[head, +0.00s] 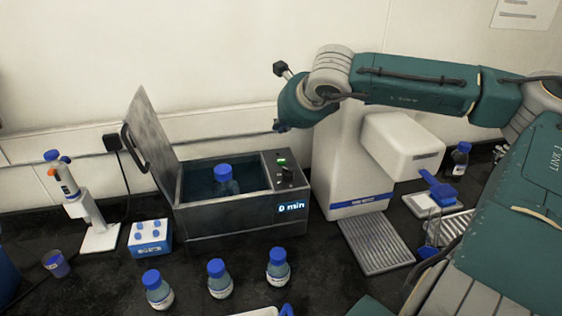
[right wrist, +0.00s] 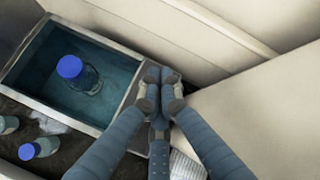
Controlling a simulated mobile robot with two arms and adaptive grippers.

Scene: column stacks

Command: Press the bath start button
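The bath (head: 228,218) is a dark metal box with an open lid (head: 152,135) and a lit "0 min" display (head: 292,207). Its right-hand top panel has a small green light (head: 281,160) and a dark knob-like part (head: 285,178). A blue-capped bottle (head: 225,184) stands in the water; it also shows in the right wrist view (right wrist: 78,76). My right gripper (right wrist: 160,78) has its fingertips together, empty, over or near the bath's right side. The fingers hide part of that panel in the wrist view. I cannot tell whether they touch it. My left gripper is out of view.
A white machine (head: 345,150) stands right of the bath, close to my right arm. Several blue-capped bottles (head: 219,278) stand in front of the bath. A blue and white rack (head: 150,240) and a pipette stand (head: 98,225) are at the left.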

